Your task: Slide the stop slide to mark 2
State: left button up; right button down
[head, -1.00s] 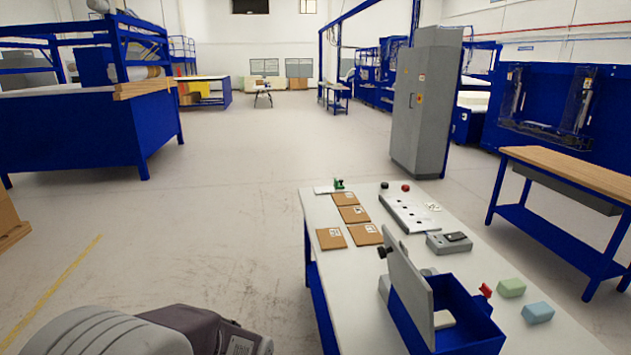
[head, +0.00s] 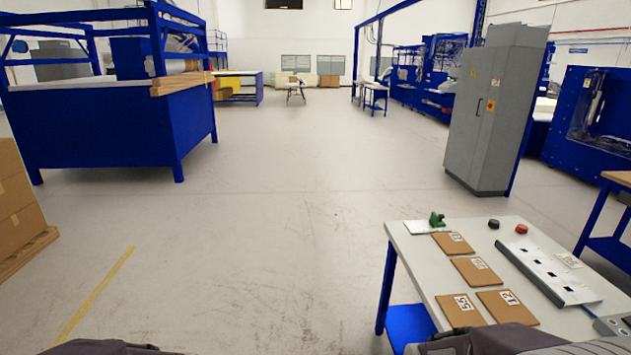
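A small green piece (head: 437,219) stands on a flat white strip (head: 422,227) at the far left corner of the white table (head: 480,232). It may be the stop slide, but I cannot tell for sure. No mark numbers on the strip are readable at this size. A long pale plate with dark square holes (head: 548,272) lies further right on the table. Neither gripper is in view. Dark grey parts of my arms show at the bottom edge, left and right of the middle, and the right one hides part of the table's near side.
Several brown numbered cards (head: 477,271) lie on the table's left side. A black knob (head: 494,224) and a red knob (head: 521,229) stand at its back. A grey device (head: 612,325) is cut off at the lower right. Open floor (head: 270,240) lies left of the table.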

aim_at(435, 220)
jog(key=i+j, duration=0.1)
jog(key=i, duration=0.8)
jog(key=i+j+z, duration=0.15)
jog(key=i, duration=0.7)
jog(key=i+z, duration=0.25)
jog(key=z, duration=0.2)
jog(key=i+z, duration=0.25)
jog(key=z, duration=0.2)
jog(key=i+j+z, duration=0.2)
jog(key=z, duration=0.3)
jog(key=i+j+z, duration=0.2)
jog(key=z, duration=0.25)
